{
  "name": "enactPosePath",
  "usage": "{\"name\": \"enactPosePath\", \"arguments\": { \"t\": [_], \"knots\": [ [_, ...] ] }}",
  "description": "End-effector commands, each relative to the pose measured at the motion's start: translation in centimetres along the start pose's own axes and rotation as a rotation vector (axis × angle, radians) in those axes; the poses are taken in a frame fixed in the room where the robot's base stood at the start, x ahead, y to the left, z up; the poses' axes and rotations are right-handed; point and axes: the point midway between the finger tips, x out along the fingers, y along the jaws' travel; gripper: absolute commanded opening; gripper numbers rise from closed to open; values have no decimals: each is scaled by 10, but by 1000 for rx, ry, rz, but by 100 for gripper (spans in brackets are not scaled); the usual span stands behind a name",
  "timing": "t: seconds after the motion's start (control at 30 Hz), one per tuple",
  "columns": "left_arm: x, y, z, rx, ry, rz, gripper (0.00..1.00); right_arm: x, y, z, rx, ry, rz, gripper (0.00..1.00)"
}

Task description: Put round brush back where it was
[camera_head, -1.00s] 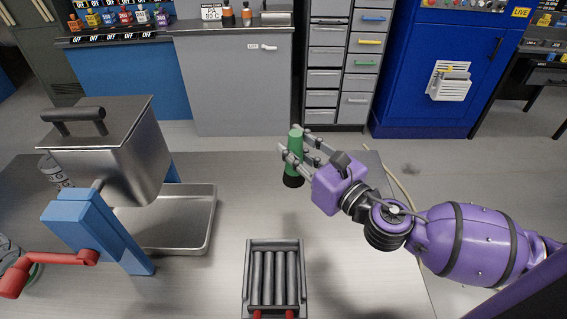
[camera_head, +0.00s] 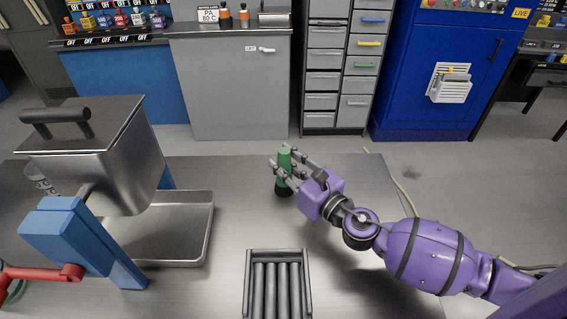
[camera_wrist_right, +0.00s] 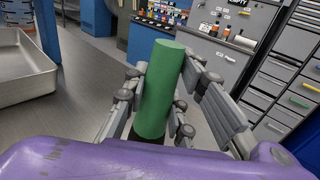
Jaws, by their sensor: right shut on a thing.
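The round brush (camera_head: 284,160) has a green cylindrical handle and a dark bristle end pointing down. My right gripper (camera_head: 287,170) is shut on its green handle and holds it upright near the far edge of the steel table. In the right wrist view the green handle (camera_wrist_right: 160,92) stands between the grey fingers. The dark end is mostly hidden there behind the fingers and my wrist. In the head view the bristle end is at or just above the table top; I cannot tell whether it touches. My left gripper is not in view.
A steel hopper (camera_head: 100,165) on a blue stand (camera_head: 75,240) with a red crank is at the left. A shallow metal tray (camera_head: 208,225) lies beside it. A rack of dark rollers (camera_head: 249,285) is at the front middle. The table between tray and rack is bare.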

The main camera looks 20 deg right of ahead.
Motion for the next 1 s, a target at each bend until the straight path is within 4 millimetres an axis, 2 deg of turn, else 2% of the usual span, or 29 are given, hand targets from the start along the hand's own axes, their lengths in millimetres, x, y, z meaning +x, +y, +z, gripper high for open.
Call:
{"name": "enactPosePath", "arguments": {
  "t": [0.1,0.27,0.3,0.4,0.8,1.0],
  "knots": [
    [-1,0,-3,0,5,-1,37,0,0,2,-1,-3,0,0],
    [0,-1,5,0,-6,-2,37,0,0,-4,0,-1,0,0],
    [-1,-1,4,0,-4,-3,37,0,0,-2,-1,-1,0,29],
    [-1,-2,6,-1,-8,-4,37,0,0,-2,-1,-2,0,42],
    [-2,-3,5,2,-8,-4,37,-1,0,4,-2,-4,0,43],
    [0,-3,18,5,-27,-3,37,-37,0,-2,1,5,0,43]
  ]
}}
